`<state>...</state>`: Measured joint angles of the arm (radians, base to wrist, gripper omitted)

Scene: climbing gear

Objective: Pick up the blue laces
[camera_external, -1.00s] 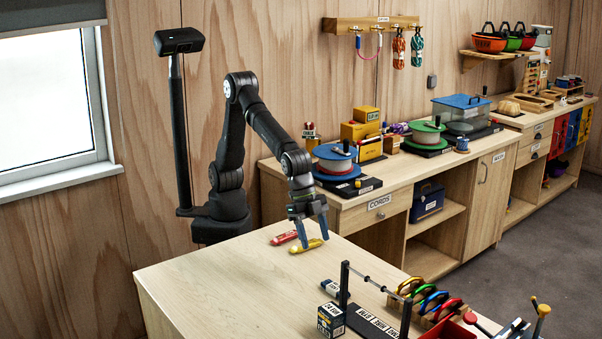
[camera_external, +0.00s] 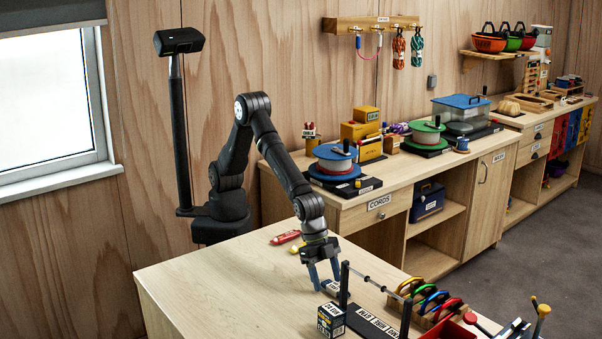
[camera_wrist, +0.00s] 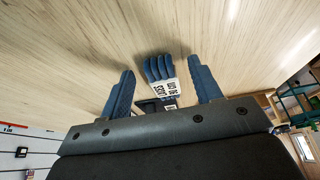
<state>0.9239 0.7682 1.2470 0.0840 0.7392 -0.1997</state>
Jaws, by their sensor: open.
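The blue laces (camera_wrist: 158,66), a small bundle with a white paper band, lie on the light wooden table (camera_external: 215,280). In the wrist view the bundle is between the two blue fingers of my gripper (camera_wrist: 161,84), with a gap on each side. In the external view my gripper (camera_external: 326,283) points down, its fingertips low over the table around the laces (camera_external: 331,286), which are partly hidden by the fingers. The jaws are open and hold nothing.
A black rack (camera_external: 372,318) with a metal bar stands close right of my gripper. A dark labelled box (camera_external: 331,320) is in front. A red tube (camera_external: 285,237) lies behind, and coloured carabiners (camera_external: 430,300) stand to the right. The table's left part is clear.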

